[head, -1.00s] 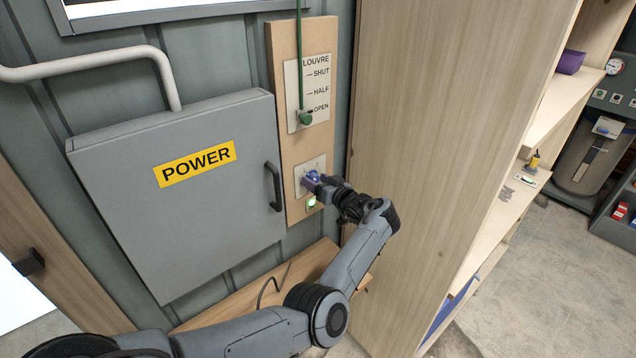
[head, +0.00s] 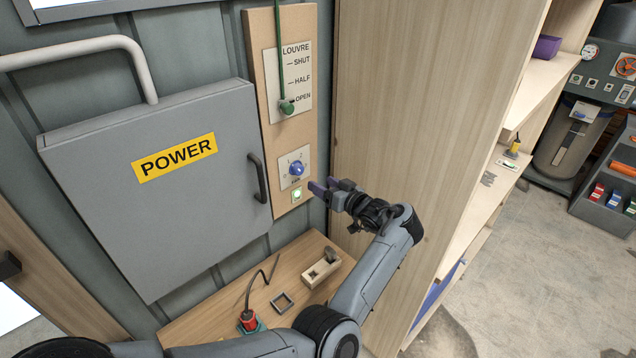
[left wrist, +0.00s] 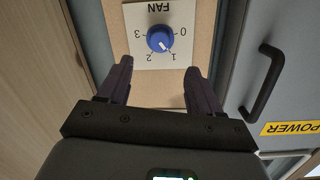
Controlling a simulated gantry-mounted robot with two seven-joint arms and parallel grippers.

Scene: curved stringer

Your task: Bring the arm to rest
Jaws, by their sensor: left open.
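My left gripper (head: 324,185) is open and empty, just right of the wooden control board and a little below the blue FAN dial (head: 297,169). It stands apart from the dial. In the left wrist view the spread dark fingers (left wrist: 159,66) frame the space below the dial (left wrist: 160,39), with nothing between them. The dial's white mark points about at 1 there. My left arm reaches in from the bottom left, bent at the elbow. My right gripper is not in view.
The grey POWER box (head: 155,190) with its dark handle (head: 258,178) is left of the board. A tall wooden shelf side (head: 420,120) stands close on the right. Below, a wooden bench (head: 232,310) holds a slotted block (head: 321,270), a square frame (head: 283,302) and a red plug (head: 248,320).

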